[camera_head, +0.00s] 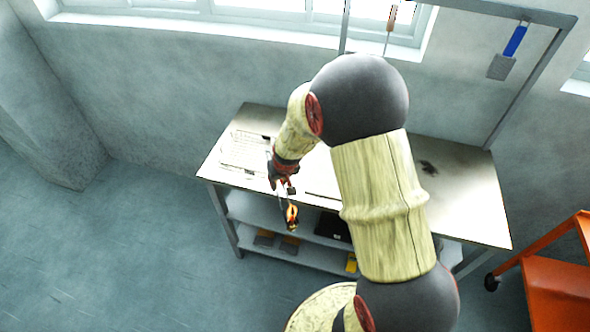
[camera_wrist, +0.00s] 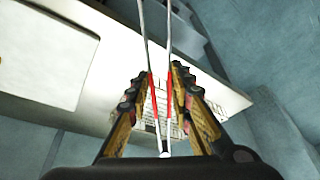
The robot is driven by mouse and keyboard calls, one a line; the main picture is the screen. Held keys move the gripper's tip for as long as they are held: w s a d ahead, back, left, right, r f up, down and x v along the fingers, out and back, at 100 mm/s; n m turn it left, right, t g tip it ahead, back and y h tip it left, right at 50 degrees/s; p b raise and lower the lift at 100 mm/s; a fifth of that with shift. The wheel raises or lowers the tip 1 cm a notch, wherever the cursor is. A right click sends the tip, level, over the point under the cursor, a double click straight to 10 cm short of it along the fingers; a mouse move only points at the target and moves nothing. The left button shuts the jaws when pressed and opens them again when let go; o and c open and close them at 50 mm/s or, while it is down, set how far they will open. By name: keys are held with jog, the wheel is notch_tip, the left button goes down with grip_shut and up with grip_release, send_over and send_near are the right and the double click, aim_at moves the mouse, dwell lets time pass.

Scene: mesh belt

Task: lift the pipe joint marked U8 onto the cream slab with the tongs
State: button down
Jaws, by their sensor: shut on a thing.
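In the wrist view, my gripper (camera_wrist: 159,80) is shut on the tongs (camera_wrist: 168,85), two thin metal arms with red sleeves that meet near the palm. The arms run out of the top of the picture, so their tips are hidden there. In the head view, my gripper (camera_head: 288,208) hangs at the table's front edge, left of the middle. A pale flat slab (camera_wrist: 40,50), likely the cream slab, lies at the upper left of the wrist view. In the head view my arm covers much of that area. I cannot make out the pipe joint or any U8 mark.
The table (camera_head: 470,205) is pale, with shelves below holding a dark box (camera_head: 332,226) and yellow-grey items. A white mesh (camera_head: 245,150) lies at its left end. An orange cart (camera_head: 555,280) stands at the right. A blue-handled tool (camera_head: 514,42) hangs from the rack. Open floor lies left.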

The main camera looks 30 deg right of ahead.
jog(key=s+a+f+n+b, duration=0.1)
jog(key=a+f+n+b, duration=0.1)
jog(key=a+f+b, duration=0.5)
jog(key=a+f, duration=0.3)
jog(key=a, duration=0.1)
jog(key=shift+s+a+f+y+b, duration=0.2)
jog(key=shift+f+y+b, duration=0.1)
jog(key=shift+y+b, duration=0.1)
